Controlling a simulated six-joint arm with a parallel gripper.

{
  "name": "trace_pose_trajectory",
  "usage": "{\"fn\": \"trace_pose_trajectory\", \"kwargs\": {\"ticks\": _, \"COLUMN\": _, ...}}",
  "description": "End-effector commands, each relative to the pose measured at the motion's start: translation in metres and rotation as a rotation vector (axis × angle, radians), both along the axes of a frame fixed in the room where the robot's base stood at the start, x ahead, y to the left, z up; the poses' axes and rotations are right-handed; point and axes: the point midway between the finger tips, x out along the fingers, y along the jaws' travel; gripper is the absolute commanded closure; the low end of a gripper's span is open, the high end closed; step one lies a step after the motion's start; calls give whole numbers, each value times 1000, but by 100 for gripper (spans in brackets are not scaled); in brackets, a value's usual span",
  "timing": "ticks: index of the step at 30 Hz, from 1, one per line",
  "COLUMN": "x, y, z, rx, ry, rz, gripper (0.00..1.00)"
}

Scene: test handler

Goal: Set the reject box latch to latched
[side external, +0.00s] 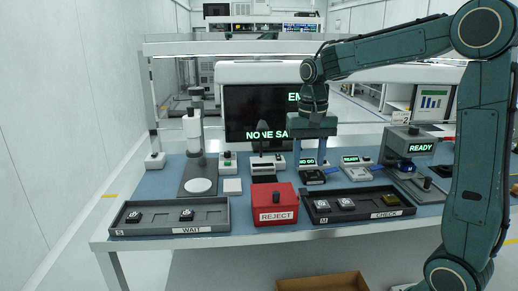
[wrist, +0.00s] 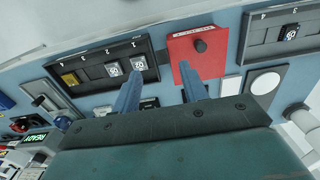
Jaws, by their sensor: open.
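The red reject box (side external: 276,207) stands at the front middle of the table, with a white REJECT label on its front. A small dark knob (side external: 276,196) sits on its top. In the wrist view the red box (wrist: 188,54) is at the top centre, and its round dark knob (wrist: 201,46) shows clearly. I cannot tell from the knob whether the latch is latched. My gripper (side external: 311,160) is open and empty, above the table behind and to the right of the box. In the wrist view its two blue fingers (wrist: 160,75) point toward the box, apart from the knob.
The WAIT tray (side external: 168,228) lies left of the box and the CHECK tray (side external: 358,212) right of it, both holding chips. Small button units (side external: 308,172) stand under my gripper. A monitor (side external: 255,110) stands behind. A grey READY machine (side external: 407,145) is at the right.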

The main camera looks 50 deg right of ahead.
Motion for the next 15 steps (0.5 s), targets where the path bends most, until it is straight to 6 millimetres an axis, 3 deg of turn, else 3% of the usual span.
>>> {"fn": "trace_pose_trajectory", "kwargs": {"ticks": 8, "x": 0, "y": 0, "z": 33, "rx": -1, "ry": -4, "rz": 0, "gripper": 56}}
{"fn": "trace_pose_trajectory", "kwargs": {"ticks": 15, "x": -15, "y": 14, "z": 37, "rx": -13, "ry": -44, "rz": 70, "gripper": 56}}
